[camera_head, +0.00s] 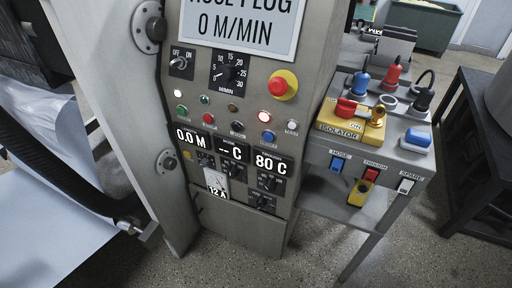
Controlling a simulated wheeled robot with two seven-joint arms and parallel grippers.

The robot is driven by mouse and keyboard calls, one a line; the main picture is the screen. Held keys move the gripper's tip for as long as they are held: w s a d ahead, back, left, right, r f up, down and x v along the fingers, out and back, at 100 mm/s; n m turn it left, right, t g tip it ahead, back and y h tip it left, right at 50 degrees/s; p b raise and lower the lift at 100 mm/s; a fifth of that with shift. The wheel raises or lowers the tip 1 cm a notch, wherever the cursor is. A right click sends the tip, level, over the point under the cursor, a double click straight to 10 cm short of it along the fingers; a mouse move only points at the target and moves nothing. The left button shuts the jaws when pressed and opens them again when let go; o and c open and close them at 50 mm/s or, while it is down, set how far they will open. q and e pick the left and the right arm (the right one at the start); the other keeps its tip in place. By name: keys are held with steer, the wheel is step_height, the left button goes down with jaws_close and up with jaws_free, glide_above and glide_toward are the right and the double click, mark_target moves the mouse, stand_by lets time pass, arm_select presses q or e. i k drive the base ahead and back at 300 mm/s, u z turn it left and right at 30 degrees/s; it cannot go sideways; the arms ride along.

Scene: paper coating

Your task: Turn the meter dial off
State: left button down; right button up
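A grey control panel (250,120) stands in the middle of the view. A black speed dial (226,73) marked M/MIN, with a scale from about 5 to 30, is at its upper part. An OFF/ON rotary switch (179,63) is left of that dial. A "0.0 M" display (191,138) is lower left, with a small dark knob (205,160) below it; its marking is too small to read. I cannot tell which of these is the meter dial. Neither of my grippers is in view.
A red and yellow emergency button (284,85) sits right of the speed dial. A side table carries a yellow isolator box (348,121) and coloured plugs. A sign (240,25) reads 0 M/MIN. White paper (45,220) and a dark roller are at left. A black stand (470,165) is at right.

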mark_target(260, 203)
steer(key=u, duration=0.3)
steer(key=k, duration=0.25)
steer(key=z, duration=1)
steer(key=i, duration=0.7)
steer(key=u, duration=0.3)
steer(key=k, duration=1.1)
steer(key=z, duration=1.3)
steer(key=i, duration=1.05)
steer(key=u, duration=1.15)
steer(key=i, duration=0.35)
steer(key=u, duration=0.35)
